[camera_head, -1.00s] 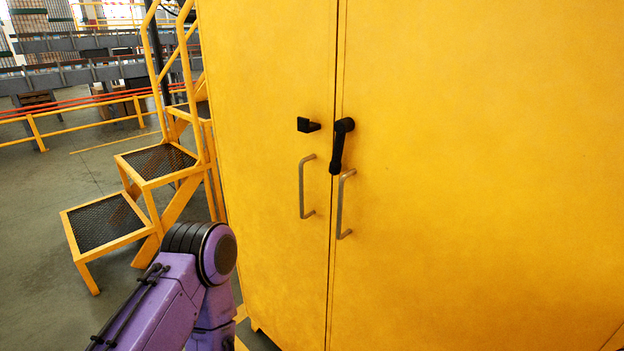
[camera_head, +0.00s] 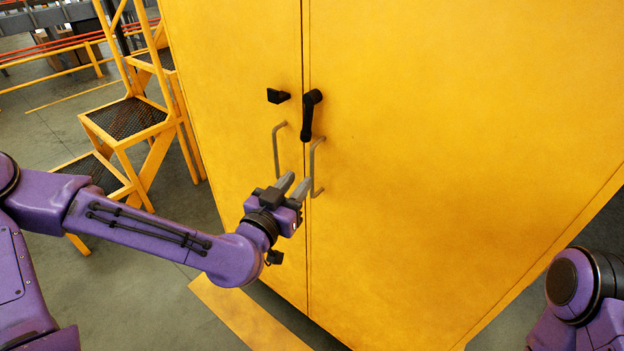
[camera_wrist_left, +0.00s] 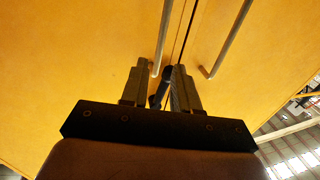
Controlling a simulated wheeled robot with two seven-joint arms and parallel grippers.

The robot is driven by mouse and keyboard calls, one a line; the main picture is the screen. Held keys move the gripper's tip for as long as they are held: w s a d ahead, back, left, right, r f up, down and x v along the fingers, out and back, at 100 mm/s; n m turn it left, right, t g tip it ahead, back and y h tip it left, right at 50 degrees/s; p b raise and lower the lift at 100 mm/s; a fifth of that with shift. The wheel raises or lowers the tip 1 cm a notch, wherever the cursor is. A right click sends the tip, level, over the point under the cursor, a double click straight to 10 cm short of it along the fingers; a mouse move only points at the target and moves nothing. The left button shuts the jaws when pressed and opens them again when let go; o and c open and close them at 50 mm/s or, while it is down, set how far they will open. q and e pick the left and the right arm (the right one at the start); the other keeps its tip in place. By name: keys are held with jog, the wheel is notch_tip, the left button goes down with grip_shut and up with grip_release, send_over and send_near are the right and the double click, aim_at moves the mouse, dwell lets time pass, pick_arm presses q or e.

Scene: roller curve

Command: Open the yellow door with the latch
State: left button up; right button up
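The yellow cabinet has a left door (camera_head: 235,60) and a right door (camera_head: 430,130), shut with a thin seam between them. The black latch handle (camera_head: 309,115) hangs down on the right door beside the seam. A black catch (camera_head: 277,96) sits on the left door. Grey pull handles are on the left door (camera_head: 277,150) and right door (camera_head: 314,165). My right gripper is out of view.
Yellow steps (camera_head: 125,120) with dark mesh treads stand left of the cabinet. A yellow railing (camera_head: 60,70) is behind them at the far left. Grey floor (camera_head: 150,285) is clear in front of the steps.

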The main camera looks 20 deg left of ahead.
aim_at(311, 166)
pick_arm(q)
jog(key=shift+w+d+r+p, duration=0.1)
jog(key=shift+w+r+p, duration=0.05)
jog(key=shift+w+p, duration=0.6)
jog(key=w, duration=0.2)
jog(key=w+p, duration=0.1)
jog(key=w, duration=0.1)
jog(key=w+d, duration=0.1)
jog(key=w, duration=0.1)
jog(key=shift+w+p, duration=0.2)
jog(key=shift+p, duration=0.1)
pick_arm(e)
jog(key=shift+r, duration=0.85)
pick_arm(q)
grip_shut()
